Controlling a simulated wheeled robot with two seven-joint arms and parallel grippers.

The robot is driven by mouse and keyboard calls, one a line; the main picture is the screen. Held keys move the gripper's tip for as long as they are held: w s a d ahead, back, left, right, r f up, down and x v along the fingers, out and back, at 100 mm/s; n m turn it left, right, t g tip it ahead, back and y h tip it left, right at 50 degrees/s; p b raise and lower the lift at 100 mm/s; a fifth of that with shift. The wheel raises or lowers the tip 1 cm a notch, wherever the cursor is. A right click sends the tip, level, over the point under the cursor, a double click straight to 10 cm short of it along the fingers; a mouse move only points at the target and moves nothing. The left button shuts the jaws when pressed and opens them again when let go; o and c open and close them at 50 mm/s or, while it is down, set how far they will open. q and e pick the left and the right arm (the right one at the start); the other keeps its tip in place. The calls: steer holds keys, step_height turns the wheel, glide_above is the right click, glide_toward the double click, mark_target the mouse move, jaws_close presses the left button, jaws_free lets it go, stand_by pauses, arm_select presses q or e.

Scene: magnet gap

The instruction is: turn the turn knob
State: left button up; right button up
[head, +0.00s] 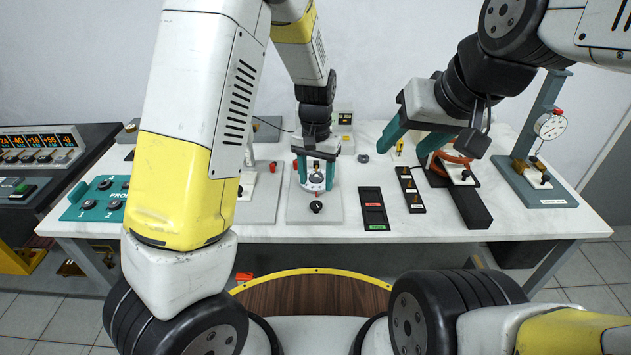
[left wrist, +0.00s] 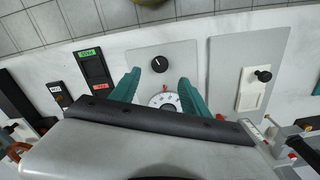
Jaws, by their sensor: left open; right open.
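The turn knob (head: 316,206) is a round black knob on the front of a light grey plate (head: 300,214), just in front of a white dial (head: 316,180). In the left wrist view the knob (left wrist: 160,64) shows a pale pointer line and lies just beyond my fingertips. My left gripper (head: 316,176) is open, its teal fingers over the dial, with nothing between them. In the left wrist view the left gripper (left wrist: 159,78) has a finger on each side of the dial, whose lower part is hidden. My right gripper (head: 402,152) is open and empty above the table, further right.
Right of the plate lie a black panel (head: 374,212) with red and green labels and a narrow black switch strip (head: 410,192). Left is another grey plate (head: 258,208) with a white fixture. A dial gauge stand (head: 540,185) stands far right. The table's front edge is clear.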

mark_target(316, 204)
arm_select(q)
step_height(316, 204, down, 8)
steer(key=shift+r, duration=0.1)
stand_by(0.4)
jaws_close()
steer(key=shift+n, duration=1.7)
jaws_free()
